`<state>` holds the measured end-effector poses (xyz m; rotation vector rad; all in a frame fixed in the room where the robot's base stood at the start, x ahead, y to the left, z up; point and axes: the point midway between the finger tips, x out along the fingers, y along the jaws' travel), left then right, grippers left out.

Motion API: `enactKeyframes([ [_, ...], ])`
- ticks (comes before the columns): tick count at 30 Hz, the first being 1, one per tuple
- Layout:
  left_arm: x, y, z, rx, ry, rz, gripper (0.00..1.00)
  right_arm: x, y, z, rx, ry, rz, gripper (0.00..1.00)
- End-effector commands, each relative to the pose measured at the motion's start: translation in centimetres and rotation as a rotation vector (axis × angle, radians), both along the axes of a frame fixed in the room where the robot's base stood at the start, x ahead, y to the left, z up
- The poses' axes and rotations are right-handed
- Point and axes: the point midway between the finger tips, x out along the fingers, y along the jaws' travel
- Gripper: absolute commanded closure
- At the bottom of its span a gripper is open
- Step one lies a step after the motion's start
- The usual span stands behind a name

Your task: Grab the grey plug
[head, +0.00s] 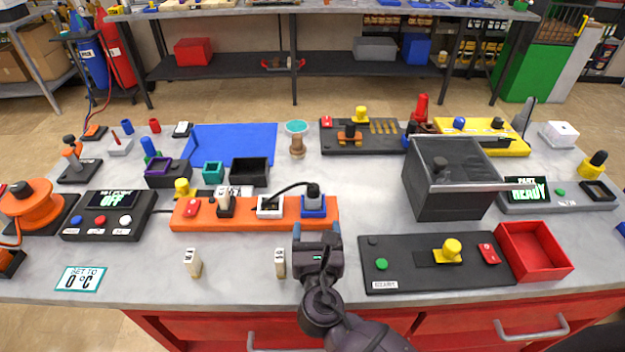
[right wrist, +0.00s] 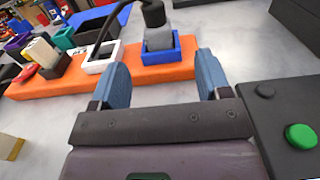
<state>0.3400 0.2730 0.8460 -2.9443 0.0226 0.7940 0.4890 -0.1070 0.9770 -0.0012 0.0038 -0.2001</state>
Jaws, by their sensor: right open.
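The grey plug (head: 313,193) stands upright in the blue socket (head: 318,208) at the right end of the orange power strip (head: 250,213). A black cable runs from its dark top to the left. In the right wrist view the grey plug (right wrist: 159,39) sits inside the blue socket (right wrist: 176,54), beyond the fingertips. My left gripper is not in view.
The strip also holds a white socket (head: 268,212) and a light plug (head: 225,205) near a red switch. A black panel (head: 400,285) with a green button lies right of my gripper. Light blocks (head: 192,263) stand in front of the strip. A grey bin (head: 450,190) stands farther right.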

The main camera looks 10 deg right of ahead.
Motion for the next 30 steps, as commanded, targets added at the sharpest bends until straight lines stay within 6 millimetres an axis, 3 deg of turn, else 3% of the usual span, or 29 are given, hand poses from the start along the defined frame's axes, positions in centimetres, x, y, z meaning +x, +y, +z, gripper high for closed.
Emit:
enactKeyframes([
  [4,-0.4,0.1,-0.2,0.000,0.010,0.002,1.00,0.7,-0.1,0.0,0.000,0.000,0.001,0.30],
  [11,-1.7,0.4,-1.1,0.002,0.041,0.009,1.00,4.0,-0.7,0.1,0.001,-0.001,0.000,0.30],
  [20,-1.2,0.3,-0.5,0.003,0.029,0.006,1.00,6.0,-1.1,0.1,0.002,0.000,0.000,0.30],
  [30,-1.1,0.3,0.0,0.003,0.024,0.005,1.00,10.1,-1.6,0.5,0.001,0.001,0.000,0.30],
])
